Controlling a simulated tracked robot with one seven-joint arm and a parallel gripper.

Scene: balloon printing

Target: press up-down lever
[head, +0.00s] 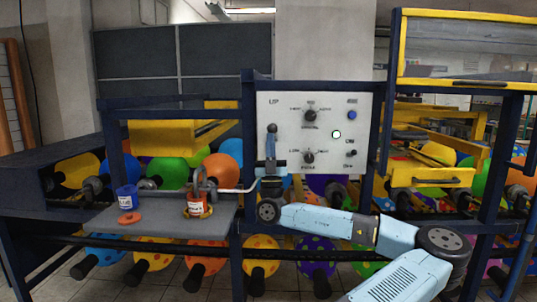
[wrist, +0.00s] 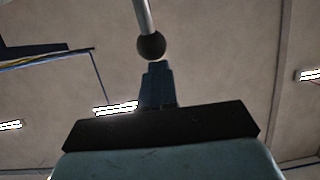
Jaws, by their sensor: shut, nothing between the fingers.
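The up-down lever shows in the head view as a dark ball knob (head: 272,128) at the left side of the white control panel (head: 330,170). In the wrist view its ball (wrist: 151,45) is dark, on a grey rod that runs up out of the frame. My gripper (head: 271,146) points upward just below the ball in the head view. Its blue fingers (wrist: 157,67) are together and empty in the wrist view. Their tips appear very close under the ball; I cannot tell whether they touch it.
The panel also carries dark rotary knobs (head: 310,115) and a blue button (head: 352,115). A grey shelf (head: 150,220) at left holds a blue cup (head: 127,197) and an orange-and-white container (head: 197,208). Dark blue frame posts (head: 236,260) stand near my arm.

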